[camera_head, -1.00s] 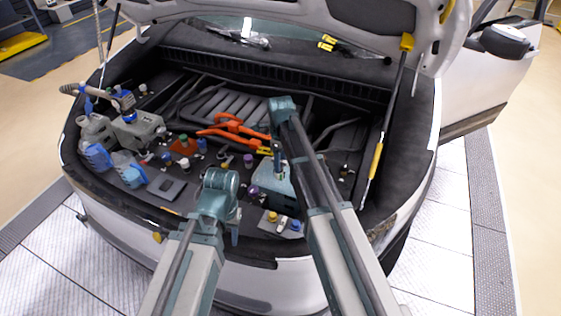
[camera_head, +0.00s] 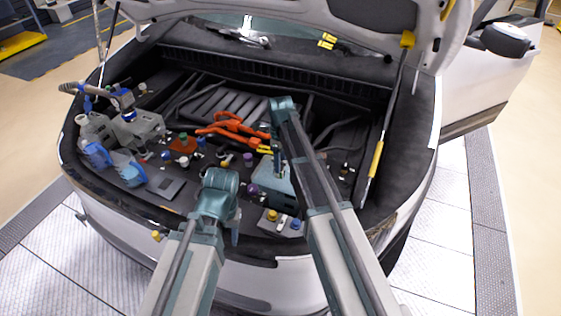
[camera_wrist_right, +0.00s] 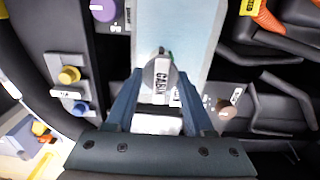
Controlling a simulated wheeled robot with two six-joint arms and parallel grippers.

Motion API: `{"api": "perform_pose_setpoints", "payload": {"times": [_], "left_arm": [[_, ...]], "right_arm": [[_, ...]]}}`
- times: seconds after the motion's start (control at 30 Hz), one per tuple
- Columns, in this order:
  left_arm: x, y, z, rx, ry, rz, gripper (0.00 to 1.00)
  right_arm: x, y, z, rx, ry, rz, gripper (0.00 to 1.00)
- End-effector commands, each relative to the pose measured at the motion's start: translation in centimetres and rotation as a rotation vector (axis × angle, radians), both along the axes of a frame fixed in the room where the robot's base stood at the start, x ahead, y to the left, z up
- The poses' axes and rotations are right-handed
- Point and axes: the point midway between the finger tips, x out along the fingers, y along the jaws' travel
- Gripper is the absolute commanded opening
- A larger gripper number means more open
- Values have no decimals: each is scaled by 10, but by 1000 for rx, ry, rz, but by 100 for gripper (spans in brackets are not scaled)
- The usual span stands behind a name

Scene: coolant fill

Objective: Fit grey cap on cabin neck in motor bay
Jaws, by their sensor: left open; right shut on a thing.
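The grey cap (camera_wrist_right: 150,72) is between the fingertips of my right gripper (camera_wrist_right: 160,98), which is shut on it. A white CABIN label (camera_wrist_right: 162,82) shows at the cap, over a pale blue tank (camera_wrist_right: 190,30). The cabin neck is hidden under the cap and fingers, and I cannot tell whether the cap touches it. In the head view my right gripper (camera_head: 277,168) points down at the pale blue tank (camera_head: 272,182) in the motor bay. My left gripper (camera_head: 235,236) is open, low at the bay's front edge, mostly hidden by its arm.
Yellow and blue caps (camera_head: 272,216) sit on a front block. A purple cap (camera_wrist_right: 103,10) is left of the tank in the wrist view. Orange cables (camera_head: 230,125) run behind. Jugs (camera_head: 97,153) and a grey pump unit (camera_head: 137,130) crowd the bay's left. A prop strut (camera_head: 376,160) stands right.

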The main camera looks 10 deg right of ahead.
Motion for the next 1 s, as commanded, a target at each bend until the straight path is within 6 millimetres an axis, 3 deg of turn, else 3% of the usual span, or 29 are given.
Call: {"api": "perform_pose_setpoints", "payload": {"times": [0.87,0.9,1.0], "left_arm": [[0,0,-22,0,0,0,48],[0,0,-20,0,0,0,48],[0,0,-20,0,0,0,48]], "right_arm": [[0,0,-22,0,0,0,0],[0,0,-20,0,0,0,60],[0,0,-20,0,0,0,78]]}}
